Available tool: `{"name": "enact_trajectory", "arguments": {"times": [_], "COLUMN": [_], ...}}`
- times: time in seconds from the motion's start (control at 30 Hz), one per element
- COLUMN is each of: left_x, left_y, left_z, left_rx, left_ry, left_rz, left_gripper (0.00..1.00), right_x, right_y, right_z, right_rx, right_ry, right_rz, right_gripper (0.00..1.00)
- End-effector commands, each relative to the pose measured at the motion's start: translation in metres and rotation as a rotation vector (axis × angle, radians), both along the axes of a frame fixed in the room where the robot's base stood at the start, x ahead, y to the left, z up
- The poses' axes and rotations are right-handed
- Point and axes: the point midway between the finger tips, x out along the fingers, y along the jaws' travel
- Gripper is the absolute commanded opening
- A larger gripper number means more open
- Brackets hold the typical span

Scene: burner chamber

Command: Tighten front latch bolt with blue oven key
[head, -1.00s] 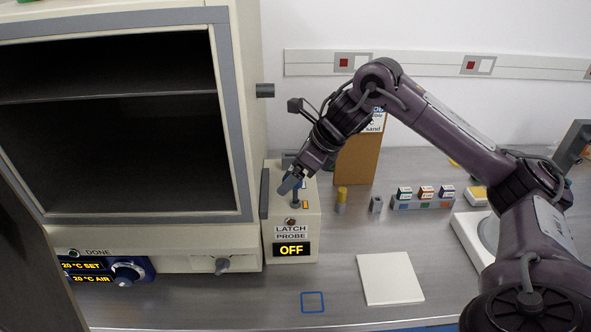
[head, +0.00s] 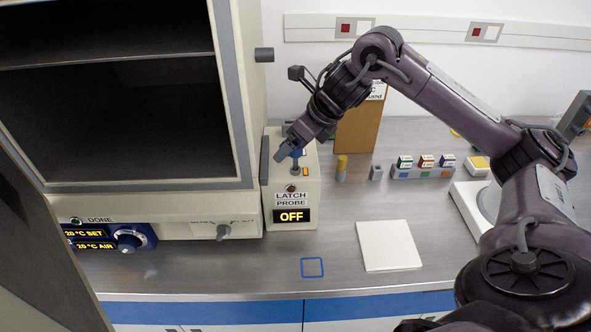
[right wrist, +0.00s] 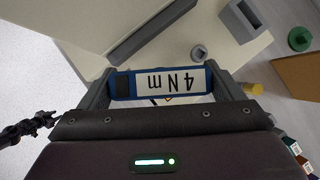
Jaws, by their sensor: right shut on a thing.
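The blue oven key (right wrist: 170,83), marked "4 N m", lies across between the fingers of my right gripper (right wrist: 168,92) in the right wrist view. In the head view the right gripper (head: 289,150) is over the top of the latch probe box (head: 309,184), and a bit of the blue key (head: 299,153) shows beside it. A grey post (head: 295,169) stands on the box top just below the key. The bolt itself and the key's lower end are hidden, so I cannot tell whether they engage. The box display (head: 292,216) reads "OFF".
The open oven (head: 120,110) stands directly left of the box. The front bench is mostly clear.

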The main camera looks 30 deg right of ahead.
Motion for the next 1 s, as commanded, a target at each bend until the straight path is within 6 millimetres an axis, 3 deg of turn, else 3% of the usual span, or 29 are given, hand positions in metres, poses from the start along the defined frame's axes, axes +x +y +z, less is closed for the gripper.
{"name": "enact_trajectory", "arguments": {"times": [0.3, 0.53, 1.0], "left_x": [0.0001, 0.0001, 0.0003], "left_y": [0.0001, 0.0000, 0.0002], "left_z": [0.0011, 0.0098, 0.0044], "left_rx": [0.000, 0.000, 0.000], "left_ry": [0.000, 0.000, 0.000], "left_rz": [0.000, 0.000, 0.000], "left_gripper": [0.36, 0.36, 0.36], "right_x": [-0.0001, -0.0003, 0.0000], "right_y": [0.0005, 0.0007, 0.0000], "right_z": [0.0009, 0.0018, 0.0002], "right_rx": [0.002, 0.001, 0.001], "right_ry": [0.000, 0.001, 0.000], "right_rz": [-0.017, -0.144, -0.086], "right_gripper": [0.32, 0.32, 0.32]}}
